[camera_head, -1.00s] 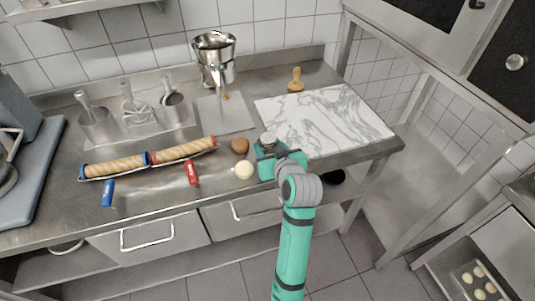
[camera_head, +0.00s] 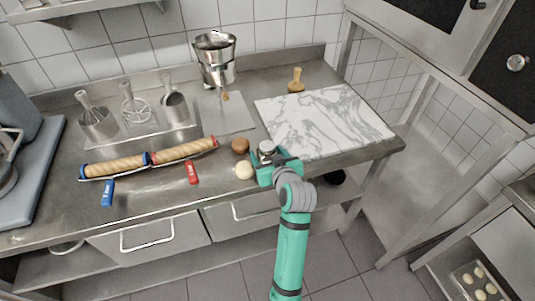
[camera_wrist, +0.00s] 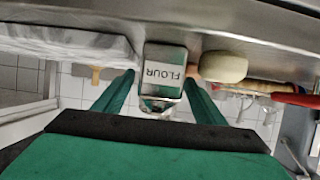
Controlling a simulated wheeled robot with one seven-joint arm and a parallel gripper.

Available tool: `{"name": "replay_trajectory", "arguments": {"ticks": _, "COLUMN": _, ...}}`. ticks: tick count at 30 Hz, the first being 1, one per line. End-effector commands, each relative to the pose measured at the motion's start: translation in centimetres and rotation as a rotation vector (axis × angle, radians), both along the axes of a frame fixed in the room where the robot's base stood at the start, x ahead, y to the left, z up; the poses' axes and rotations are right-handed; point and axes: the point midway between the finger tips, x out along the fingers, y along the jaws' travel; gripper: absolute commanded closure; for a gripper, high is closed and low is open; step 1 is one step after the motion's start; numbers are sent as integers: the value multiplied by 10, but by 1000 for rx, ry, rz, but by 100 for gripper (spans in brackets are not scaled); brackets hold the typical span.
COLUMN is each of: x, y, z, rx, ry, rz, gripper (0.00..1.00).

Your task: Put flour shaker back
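The flour shaker (camera_head: 266,149) is a small metal container with a rounded top. It stands upright near the counter's front edge, just left of the marble slab (camera_head: 325,118). The wrist view, which is upside down, shows its FLOUR label (camera_wrist: 165,72) facing me. My gripper (camera_head: 274,160) is around it, one finger on each side. In the wrist view a narrow gap shows beside one finger, so the gripper looks open. The shaker's foot is partly hidden in the head view.
Left of the shaker are a pale ball (camera_head: 244,170), a brown ball (camera_head: 240,146), a red object (camera_head: 191,172) and a blue object (camera_head: 107,193). A wooden-handled tool (camera_head: 296,82) is behind the slab.

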Motion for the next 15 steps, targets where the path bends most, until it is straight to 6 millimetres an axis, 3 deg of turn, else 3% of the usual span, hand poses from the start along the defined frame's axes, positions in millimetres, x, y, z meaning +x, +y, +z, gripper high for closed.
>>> {"name": "replay_trajectory", "arguments": {"ticks": 9, "x": 0, "y": 0, "z": 3, "rx": -1, "ry": -1, "rz": 0, "gripper": 36}}
{"name": "replay_trajectory", "arguments": {"ticks": 15, "x": -22, "y": -7, "z": 12, "rx": 0, "ry": -1, "rz": 0, "gripper": 36}}
